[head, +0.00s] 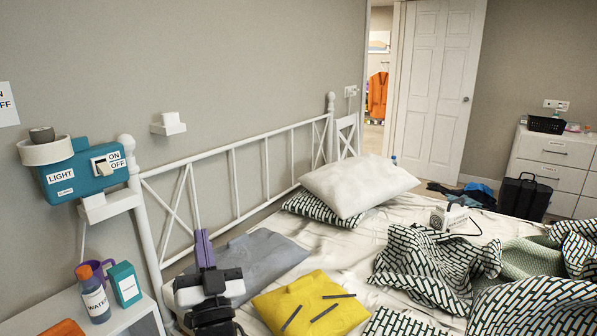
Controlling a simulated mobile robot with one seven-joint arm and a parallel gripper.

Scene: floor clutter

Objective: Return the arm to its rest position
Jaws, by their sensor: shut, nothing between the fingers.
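My gripper (204,248) shows at the bottom left of centre in the head view. Its narrow purple fingers are together, pointing away from me, with nothing seen between them. Behind them are the black and white parts of my arm (210,293). In the picture the gripper overlaps the near left part of the bed, in front of a grey folded cloth or pillow (258,262). How high it is above the bed I cannot tell. The rest of my arm is cut off by the bottom edge.
A yellow cushion (295,300) lies right of my arm. The white metal bed frame (235,150) runs along the wall. A white side table (130,318) at left holds a water bottle (96,298), a teal box (125,284) and a purple mug. Patterned bedding (435,265) is heaped at right.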

